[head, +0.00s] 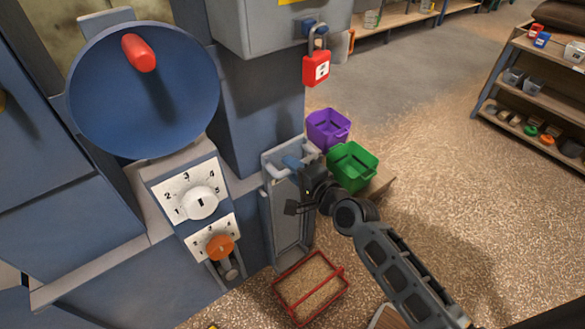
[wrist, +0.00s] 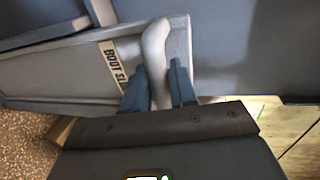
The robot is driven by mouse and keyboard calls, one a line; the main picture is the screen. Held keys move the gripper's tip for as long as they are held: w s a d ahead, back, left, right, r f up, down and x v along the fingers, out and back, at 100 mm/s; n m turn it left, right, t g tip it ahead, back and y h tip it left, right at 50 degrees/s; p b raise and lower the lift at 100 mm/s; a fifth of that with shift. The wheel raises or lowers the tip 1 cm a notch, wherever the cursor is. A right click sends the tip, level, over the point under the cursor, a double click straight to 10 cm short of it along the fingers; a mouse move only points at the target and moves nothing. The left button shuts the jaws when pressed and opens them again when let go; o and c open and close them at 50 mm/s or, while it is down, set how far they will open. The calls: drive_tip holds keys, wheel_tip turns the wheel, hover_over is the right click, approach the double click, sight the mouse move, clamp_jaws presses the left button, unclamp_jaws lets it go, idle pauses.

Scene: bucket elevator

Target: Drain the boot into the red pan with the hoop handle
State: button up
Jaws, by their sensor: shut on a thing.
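The red pan (head: 336,267) sits on the floor below the boot's grey slide panel (head: 291,222), with its hoop handle lying across the top. Its inside looks tan like the floor; I cannot tell whether it holds grain. My gripper (head: 292,163) is at the top of the slide panel. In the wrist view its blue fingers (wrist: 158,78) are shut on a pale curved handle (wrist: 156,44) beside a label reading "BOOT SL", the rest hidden. I cannot tell how far the slide is open.
A purple bin (head: 328,128) and a green bin (head: 352,166) stand behind my gripper. A dial (head: 202,203), an orange knob (head: 219,247) and a red padlock (head: 316,69) are on the blue machine. A shelf (head: 540,95) stands at right. The floor between is clear.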

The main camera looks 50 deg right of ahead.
clamp_jaws()
drive_tip(key=shift+f, duration=0.1)
drive_tip(key=b, duration=0.7)
approach(281, 181)
drive_tip(key=x, duration=0.4)
drive_tip(key=shift+w+d+f, duration=0.15)
drive_tip(key=shift+w, duration=0.15)
drive_tip(key=shift+f, duration=0.1)
drive_tip(key=shift+o, duration=2.4)
unclamp_jaws()
drive_tip(key=shift+o, duration=1)
